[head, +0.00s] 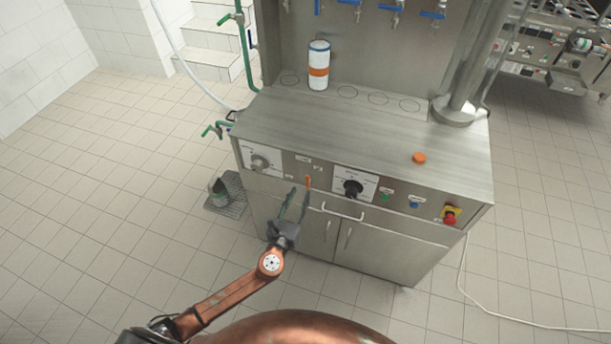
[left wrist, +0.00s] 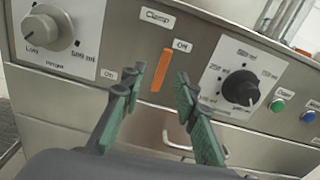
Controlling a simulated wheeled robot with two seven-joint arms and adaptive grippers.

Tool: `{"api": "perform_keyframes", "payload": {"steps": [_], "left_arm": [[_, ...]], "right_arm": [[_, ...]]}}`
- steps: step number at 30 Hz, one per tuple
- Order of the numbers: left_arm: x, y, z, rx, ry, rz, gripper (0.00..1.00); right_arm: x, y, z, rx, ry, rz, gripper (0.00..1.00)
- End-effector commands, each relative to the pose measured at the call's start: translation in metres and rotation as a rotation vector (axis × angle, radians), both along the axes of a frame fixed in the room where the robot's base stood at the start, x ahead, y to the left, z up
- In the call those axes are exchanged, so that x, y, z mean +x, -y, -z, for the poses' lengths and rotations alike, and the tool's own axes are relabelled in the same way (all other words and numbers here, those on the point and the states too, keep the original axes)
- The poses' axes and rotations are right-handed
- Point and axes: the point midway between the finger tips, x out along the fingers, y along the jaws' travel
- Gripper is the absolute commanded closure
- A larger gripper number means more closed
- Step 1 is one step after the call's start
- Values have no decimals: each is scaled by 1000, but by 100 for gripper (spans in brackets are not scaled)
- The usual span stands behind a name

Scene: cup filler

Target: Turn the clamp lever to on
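The clamp lever (head: 308,183) is a small orange bar on the front panel of the steel filler. In the left wrist view the clamp lever (left wrist: 162,70) stands nearly upright under the "Clamp" label (left wrist: 157,18). The "Off" label (left wrist: 182,45) is by its upper right and the "On" label (left wrist: 109,75) is to its lower left. My left gripper (head: 299,193) is open in front of the panel. In the left wrist view the left gripper (left wrist: 158,77) has its green-padded fingers spread, one on each side of the lever in the picture; contact cannot be told. My right gripper is not in view.
A left dial (head: 261,161) and black dial (head: 352,187) flank the lever. Green (head: 385,196) and blue buttons (head: 413,204) and a red emergency stop (head: 450,216) sit right. A drawer handle (head: 342,212) is below. A striped can (head: 318,66) and orange cap (head: 419,157) stand on top.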

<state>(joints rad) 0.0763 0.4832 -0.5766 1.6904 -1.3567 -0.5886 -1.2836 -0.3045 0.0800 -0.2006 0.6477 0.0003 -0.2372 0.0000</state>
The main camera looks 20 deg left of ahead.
Motion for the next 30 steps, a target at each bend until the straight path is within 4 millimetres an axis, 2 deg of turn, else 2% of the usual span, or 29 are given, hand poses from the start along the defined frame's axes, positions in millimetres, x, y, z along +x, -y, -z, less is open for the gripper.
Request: {"api": "perform_keyframes", "payload": {"steps": [5, 12, 18, 30], "left_arm": [[14, 6, -5, 57, 13, 21, 72], [51, 7, -3, 53, 12, 19, 72], [74, 7, -3, 51, 11, 17, 72], [80, 7, -4, 49, 11, 17, 73]], "right_arm": [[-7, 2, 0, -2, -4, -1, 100], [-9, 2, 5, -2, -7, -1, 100], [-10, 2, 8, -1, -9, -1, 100], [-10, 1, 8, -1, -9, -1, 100]]}}
